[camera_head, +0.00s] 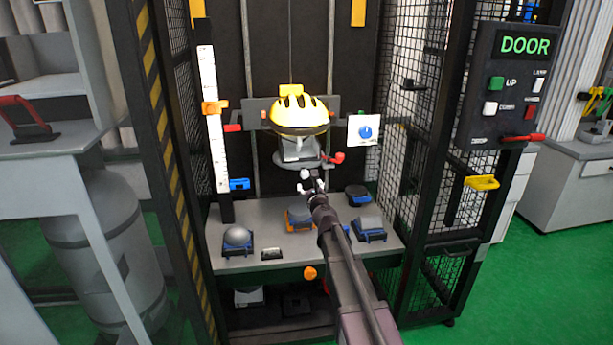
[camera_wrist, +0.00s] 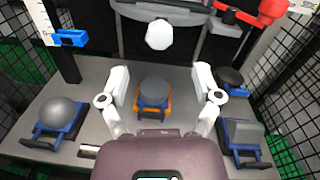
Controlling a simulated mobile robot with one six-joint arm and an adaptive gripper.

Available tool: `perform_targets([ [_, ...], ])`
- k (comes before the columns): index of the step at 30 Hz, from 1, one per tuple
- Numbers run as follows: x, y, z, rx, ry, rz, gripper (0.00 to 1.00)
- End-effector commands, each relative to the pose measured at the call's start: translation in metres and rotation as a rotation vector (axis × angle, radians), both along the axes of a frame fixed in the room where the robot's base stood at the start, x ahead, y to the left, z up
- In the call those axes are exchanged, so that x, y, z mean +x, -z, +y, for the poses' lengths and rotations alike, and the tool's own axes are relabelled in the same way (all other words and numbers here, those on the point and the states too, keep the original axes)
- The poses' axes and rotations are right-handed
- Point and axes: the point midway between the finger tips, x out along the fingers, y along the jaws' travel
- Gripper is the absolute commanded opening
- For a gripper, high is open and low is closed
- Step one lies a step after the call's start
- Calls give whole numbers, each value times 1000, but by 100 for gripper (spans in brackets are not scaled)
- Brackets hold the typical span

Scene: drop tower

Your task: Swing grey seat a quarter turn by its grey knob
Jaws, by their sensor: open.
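The grey seat (camera_head: 296,165) is a curved grey piece below the yellow helmet (camera_head: 297,112); its grey underside (camera_wrist: 185,17) crosses the top of the wrist view. A pale grey, faceted knob (camera_wrist: 159,35) hangs at its front edge; it also shows in the head view (camera_head: 305,174). My gripper (camera_wrist: 160,78) is open, with pale fingers spread and nothing between them. In the wrist view the knob lies above the gap between the fingertips, roughly centred. In the head view my gripper (camera_head: 312,185) is close below the knob; whether they touch is unclear.
A red knob (camera_head: 338,157) sits right of the seat. Below, the grey bench (camera_head: 260,213) holds a grey dome (camera_head: 237,236), an orange-based piece (camera_head: 299,215) and other blue-based blocks. Mesh walls (camera_head: 407,150) flank the right side. A white dial panel (camera_head: 364,131) is right of the helmet.

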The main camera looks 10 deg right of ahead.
Motion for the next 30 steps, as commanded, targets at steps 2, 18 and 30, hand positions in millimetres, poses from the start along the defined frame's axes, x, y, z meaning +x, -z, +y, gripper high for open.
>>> perform_targets([
  [2,17,0,1,0,0,0,82],
  [18,75,0,5,0,0,0,82],
  [30,77,0,5,0,0,0,79],
])
